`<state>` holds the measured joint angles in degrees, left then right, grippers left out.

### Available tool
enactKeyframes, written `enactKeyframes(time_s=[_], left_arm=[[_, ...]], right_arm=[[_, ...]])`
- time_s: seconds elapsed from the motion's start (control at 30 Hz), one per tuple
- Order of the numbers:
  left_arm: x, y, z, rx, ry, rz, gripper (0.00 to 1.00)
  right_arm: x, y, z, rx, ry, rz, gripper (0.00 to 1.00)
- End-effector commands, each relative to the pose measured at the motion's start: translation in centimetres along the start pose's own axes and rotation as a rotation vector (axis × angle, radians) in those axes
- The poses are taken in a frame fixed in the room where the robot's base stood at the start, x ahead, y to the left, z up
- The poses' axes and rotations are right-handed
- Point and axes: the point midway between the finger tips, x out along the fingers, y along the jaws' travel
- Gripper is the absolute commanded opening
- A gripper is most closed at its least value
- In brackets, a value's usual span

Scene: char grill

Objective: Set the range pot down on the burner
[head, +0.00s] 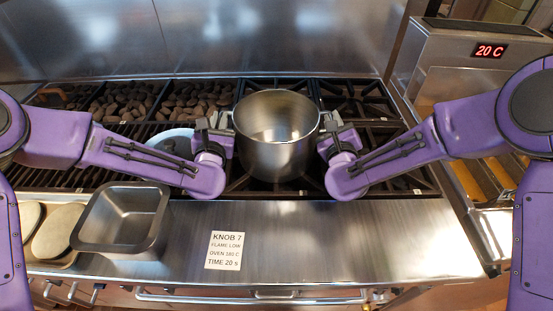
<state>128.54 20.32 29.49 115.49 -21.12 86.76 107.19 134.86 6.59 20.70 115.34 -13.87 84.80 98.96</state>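The range pot (277,158) is a shiny, empty-looking steel pot, upright over the black burner grates (366,104) right of the charcoal. My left gripper (226,124) is at the pot's left side near the rim. My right gripper (328,124) is at its right side near the rim. Both seem to be at the pot's side handles, but the fingertips are small and partly hidden, so I cannot tell whether they are closed. The pot's base overlaps the grate, and I cannot tell whether it touches it.
A steel pan (122,248) and a tray of flat round pieces (57,232) stand on the front counter at left. A note card (223,250) lies mid-counter. A pale dish (172,142) is behind my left arm. A machine showing 20 C (489,51) stands right. The right counter is clear.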

Motion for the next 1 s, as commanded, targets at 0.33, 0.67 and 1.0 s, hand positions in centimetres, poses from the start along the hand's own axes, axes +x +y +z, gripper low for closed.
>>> enactKeyframes(time_s=[0.33, 0.67, 1.0], left_arm=[[0.0, 0.1, 0.0, 0.001, 0.002, 0.001, 0.38], [-6.1, 0.0, 0.1, 0.0, 0.004, -0.002, 0.38], [-11.8, 0.1, 0.1, 0.001, 0.003, 0.002, 0.38]], right_arm=[[0.0, -0.1, 0.0, -0.001, 0.002, 0.0, 0.38], [0.0, 0.0, 0.1, -0.001, 0.001, 0.002, 0.38], [-0.1, 0.0, 0.1, -0.001, 0.0, 0.003, 0.38]])
